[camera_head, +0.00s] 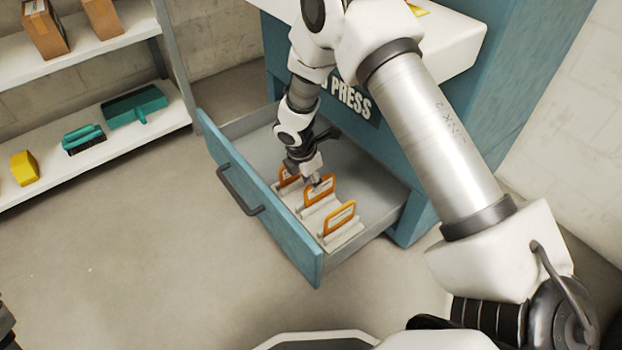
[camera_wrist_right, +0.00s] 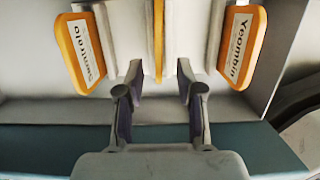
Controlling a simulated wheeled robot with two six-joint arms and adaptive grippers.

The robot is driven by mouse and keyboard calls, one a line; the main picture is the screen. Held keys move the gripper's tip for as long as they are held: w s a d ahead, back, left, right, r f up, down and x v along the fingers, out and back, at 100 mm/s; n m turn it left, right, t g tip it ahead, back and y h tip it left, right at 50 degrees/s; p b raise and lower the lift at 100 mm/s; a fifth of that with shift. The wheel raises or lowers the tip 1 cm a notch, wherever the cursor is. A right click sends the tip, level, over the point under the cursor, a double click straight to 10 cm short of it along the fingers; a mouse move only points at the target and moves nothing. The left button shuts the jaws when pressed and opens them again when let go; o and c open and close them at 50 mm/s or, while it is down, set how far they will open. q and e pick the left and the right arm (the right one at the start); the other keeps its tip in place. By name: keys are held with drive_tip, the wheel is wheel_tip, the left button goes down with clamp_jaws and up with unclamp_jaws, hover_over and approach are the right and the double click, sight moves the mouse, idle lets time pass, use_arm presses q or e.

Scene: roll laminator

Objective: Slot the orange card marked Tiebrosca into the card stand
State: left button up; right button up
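Three orange-rimmed cards stand in light grey slotted holders inside the open drawer (camera_head: 377,194). The near card (camera_head: 339,218) is at the drawer's front right, the middle card (camera_head: 319,190) is below my right gripper (camera_head: 312,180), and the far card (camera_head: 287,179) is partly hidden by the gripper. In the right wrist view, the middle card (camera_wrist_right: 158,40) is edge-on between the open fingers, with a gap on each side; its label is hidden. The right card (camera_wrist_right: 241,47) reads Yeombin; the left card's label (camera_wrist_right: 80,50) is hard to read. I cannot make out Tiebrosca anywhere.
The drawer belongs to a blue press cabinet (camera_head: 455,85); its blue front panel (camera_head: 262,205) with a dark handle stands close to the gripper. Shelves at left hold boxes, a teal dustpan (camera_head: 134,105), a brush (camera_head: 83,139) and a yellow block (camera_head: 25,168). The floor in front is clear.

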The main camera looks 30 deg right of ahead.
drive_tip(key=shift+r, duration=0.15)
drive_tip(key=v, duration=1.1)
drive_tip(key=shift+r, duration=0.35)
drive_tip(key=shift+a, duration=0.1)
